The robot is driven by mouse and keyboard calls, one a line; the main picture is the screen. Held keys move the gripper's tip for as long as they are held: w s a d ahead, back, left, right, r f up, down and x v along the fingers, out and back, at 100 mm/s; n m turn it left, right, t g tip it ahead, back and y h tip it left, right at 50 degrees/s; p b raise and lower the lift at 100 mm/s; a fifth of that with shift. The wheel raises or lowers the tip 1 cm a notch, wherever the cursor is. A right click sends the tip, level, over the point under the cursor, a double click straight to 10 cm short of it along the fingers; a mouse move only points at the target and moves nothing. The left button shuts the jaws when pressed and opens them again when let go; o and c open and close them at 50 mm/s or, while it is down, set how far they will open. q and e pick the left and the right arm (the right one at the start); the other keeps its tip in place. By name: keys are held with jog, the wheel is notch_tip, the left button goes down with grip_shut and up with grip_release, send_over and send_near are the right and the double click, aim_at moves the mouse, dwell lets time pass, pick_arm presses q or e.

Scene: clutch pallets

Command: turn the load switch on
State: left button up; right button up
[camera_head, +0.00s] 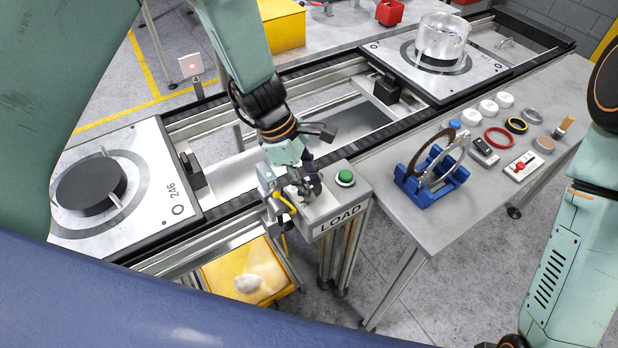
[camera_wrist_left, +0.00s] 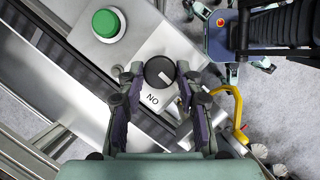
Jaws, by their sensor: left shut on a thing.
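The load switch is a round black knob (camera_wrist_left: 159,72) with a pale pointer line, on the grey LOAD box (camera_head: 335,216). In the left wrist view the box face carries the letters "ON" upside down just below the knob. The pointer slants toward the lower right there; I cannot tell its exact setting. My left gripper (camera_wrist_left: 157,80) has its two dark fingers on either side of the knob, shut on it. In the head view the left gripper (camera_head: 302,185) is over the box and hides the knob. My right gripper does not show; only its arm is at the right edge.
A green button (camera_head: 345,177) sits beside the knob on the box. A yellow loop (camera_head: 287,203) is close to the gripper. A table (camera_head: 400,215) at right carries a blue stand (camera_head: 432,188) and small parts. Pallets (camera_head: 122,235) lie on the conveyor. A yellow bin (camera_head: 225,283) is below.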

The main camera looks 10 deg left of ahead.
pick_arm(q)
jog(key=shift+w+r+m+g+p, duration=0.1)
jog(key=shift+m+g+p, duration=0.4)
jog(key=shift+m, duration=0.5)
jog(key=m, duration=0.2)
jog(key=shift+w+m+g+p, duration=0.1)
jog(key=shift+m+g+p, duration=0.2)
jog(key=shift+g+p, duration=0.1)
jog(key=m+g+y, duration=0.1)
jog(key=m, duration=0.2)
jog(key=shift+w+d, duration=0.15)
jog(key=shift+m+g+y, duration=0.5)
jog(key=shift+m+y, duration=0.1)
jog(key=shift+m, duration=1.3)
jog(key=o, duration=1.1)
jog(key=v, duration=1.2)
